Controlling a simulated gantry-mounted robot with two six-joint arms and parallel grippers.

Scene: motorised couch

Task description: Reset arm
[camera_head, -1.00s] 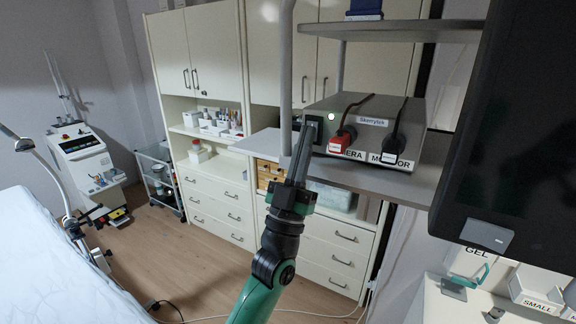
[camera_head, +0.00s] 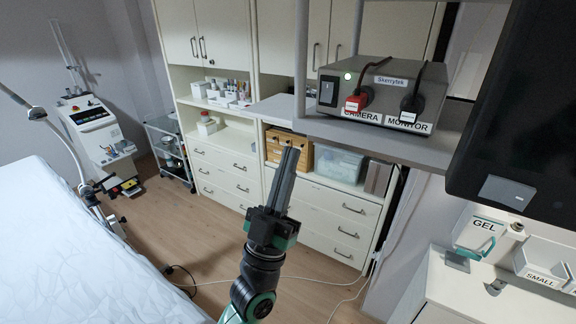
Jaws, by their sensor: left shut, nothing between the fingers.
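My left gripper (camera_head: 287,178) is in the middle of the head view, its two dark fingers shut together and pointing up, with nothing between them. It is apart from everything, in front of the white drawers. Above and to its right, a grey Skerrytek box (camera_head: 383,92) sits on a grey shelf (camera_head: 345,133). The box has a black switch with a white light, a red plug (camera_head: 356,102) over the CAMERA label and a black plug (camera_head: 412,107) over the MONITOR label. My right gripper is out of view.
A dark monitor (camera_head: 520,120) fills the upper right. A white counter with a GEL holder (camera_head: 484,232) is at lower right. The white-covered couch (camera_head: 70,250) is at left. A wheeled machine (camera_head: 95,130) and a cart stand behind it. Open floor lies between couch and drawers.

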